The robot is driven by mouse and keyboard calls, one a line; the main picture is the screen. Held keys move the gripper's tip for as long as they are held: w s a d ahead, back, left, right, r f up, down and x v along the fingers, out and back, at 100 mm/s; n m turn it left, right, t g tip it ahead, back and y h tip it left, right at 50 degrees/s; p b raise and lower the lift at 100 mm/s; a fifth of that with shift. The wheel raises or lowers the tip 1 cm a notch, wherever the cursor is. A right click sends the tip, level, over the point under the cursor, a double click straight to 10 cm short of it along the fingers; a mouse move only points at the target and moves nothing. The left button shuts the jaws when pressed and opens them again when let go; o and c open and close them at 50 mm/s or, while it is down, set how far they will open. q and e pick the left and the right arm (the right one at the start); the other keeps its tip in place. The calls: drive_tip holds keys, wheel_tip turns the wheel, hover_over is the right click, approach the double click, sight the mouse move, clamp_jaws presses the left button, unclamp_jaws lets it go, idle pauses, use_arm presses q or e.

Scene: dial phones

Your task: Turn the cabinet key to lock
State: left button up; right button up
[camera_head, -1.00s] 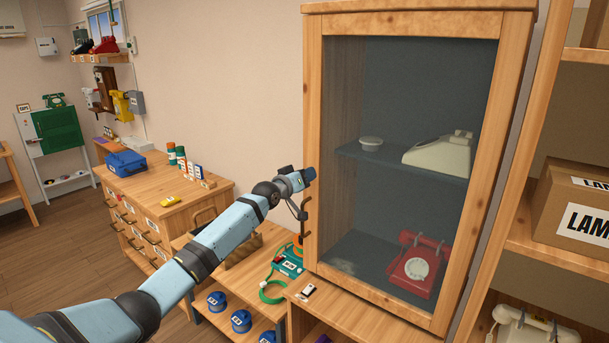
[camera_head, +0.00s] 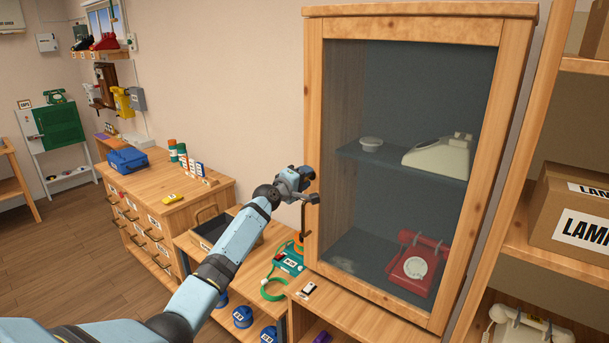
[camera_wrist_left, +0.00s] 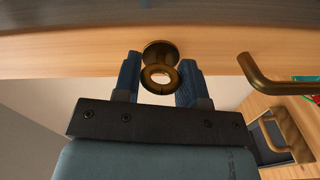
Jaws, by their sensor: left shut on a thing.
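The wooden cabinet (camera_head: 312,110) has a glass door with a wooden frame, and the door looks closed. The brass key (camera_wrist_left: 160,77) sticks out of a round brass lock plate (camera_wrist_left: 160,54) on the door frame in the left wrist view. My left gripper (camera_wrist_left: 160,78) is shut on the key, with one blue finger on each side of its ring-shaped head. In the head view, my left gripper (camera_head: 311,187) is at the left edge of the door and hides the key. The brass door handle (camera_wrist_left: 272,82) is right of the gripper in the wrist view. My right gripper is not in view.
Behind the glass are a cream phone (camera_head: 437,157) and a red phone (camera_head: 415,264). A low bench with a green device (camera_head: 290,258) stands below my left arm. A drawer chest (camera_head: 165,190) is at left, and a shelf with a cardboard box (camera_head: 575,212) is at right.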

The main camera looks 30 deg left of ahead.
use_arm(q)
drive_tip(key=shift+n+p, duration=0.4)
drive_tip(key=shift+n, duration=0.7)
drive_tip(key=o, duration=0.9)
drive_tip(key=shift+s, duration=0.1)
drive_tip(key=s, duration=0.4)
drive_tip(key=s+b, duration=0.1)
drive_tip(key=s, duration=0.4)
drive_tip(key=s+a, duration=0.1)
drive_tip(key=s, duration=0.3)
drive_tip(key=shift+s, duration=0.3)
drive_tip(key=shift+f, duration=0.1)
